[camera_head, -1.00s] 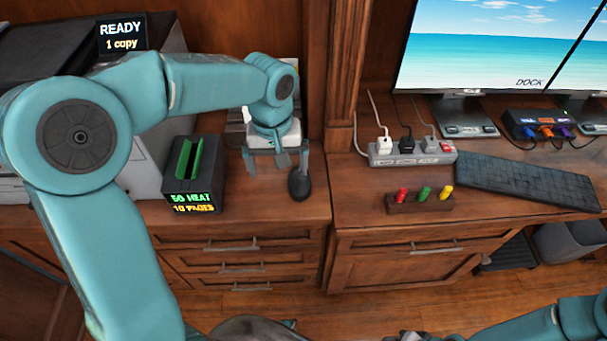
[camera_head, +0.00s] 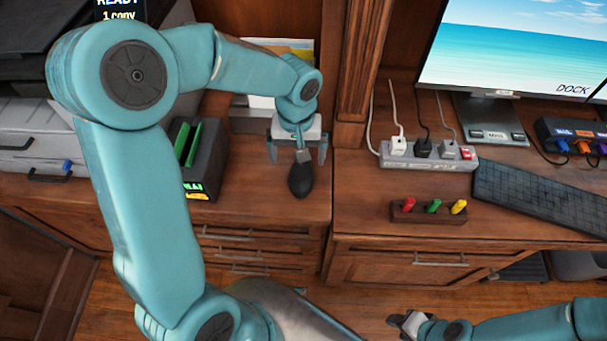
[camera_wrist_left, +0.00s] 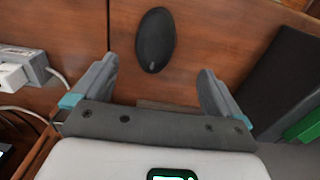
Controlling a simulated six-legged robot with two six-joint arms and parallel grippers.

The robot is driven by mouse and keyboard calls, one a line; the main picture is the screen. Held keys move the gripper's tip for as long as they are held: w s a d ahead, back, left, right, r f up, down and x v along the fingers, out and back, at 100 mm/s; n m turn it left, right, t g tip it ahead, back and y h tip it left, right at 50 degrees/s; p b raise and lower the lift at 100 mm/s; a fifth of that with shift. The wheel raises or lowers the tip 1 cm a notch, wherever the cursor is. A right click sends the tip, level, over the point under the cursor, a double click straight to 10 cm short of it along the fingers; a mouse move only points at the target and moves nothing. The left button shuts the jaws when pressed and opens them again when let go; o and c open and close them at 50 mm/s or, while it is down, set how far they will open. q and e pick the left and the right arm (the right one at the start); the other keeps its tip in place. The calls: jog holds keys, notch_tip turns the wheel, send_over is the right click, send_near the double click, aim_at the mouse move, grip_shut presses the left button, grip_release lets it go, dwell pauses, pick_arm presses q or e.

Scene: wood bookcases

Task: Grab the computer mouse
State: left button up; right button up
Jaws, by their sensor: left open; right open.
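The black computer mouse (camera_head: 301,181) lies on the wooden desktop near its front edge, left of the upright post. My left gripper (camera_head: 297,158) is open just behind the mouse, pointing down at the desk. In the left wrist view the mouse (camera_wrist_left: 155,40) lies beyond the two spread fingertips (camera_wrist_left: 157,72), roughly centred between them and not gripped. My right gripper (camera_head: 408,322) is low at the bottom of the head view, open and well away from the mouse.
A black box with green slots (camera_head: 199,160) stands left of the mouse. The wooden post (camera_head: 352,75) rises to the right. Further right are a power strip (camera_head: 428,158), a peg block (camera_head: 428,210) and a keyboard (camera_head: 545,200). Desk around the mouse is clear.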

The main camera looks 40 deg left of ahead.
aim_at(301, 173)
pick_arm(q)
notch_tip(301, 173, down, 3)
jog(key=shift+s+f, duration=0.1)
jog(key=shift+f, duration=0.1)
jog(key=f, duration=0.5)
jog(key=shift+w+d+f, duration=0.15)
jog(key=shift+w+d, duration=0.1)
jog(key=shift+w, duration=0.15)
jog(key=shift+c, duration=0.4)
jog(key=c, duration=1.1)
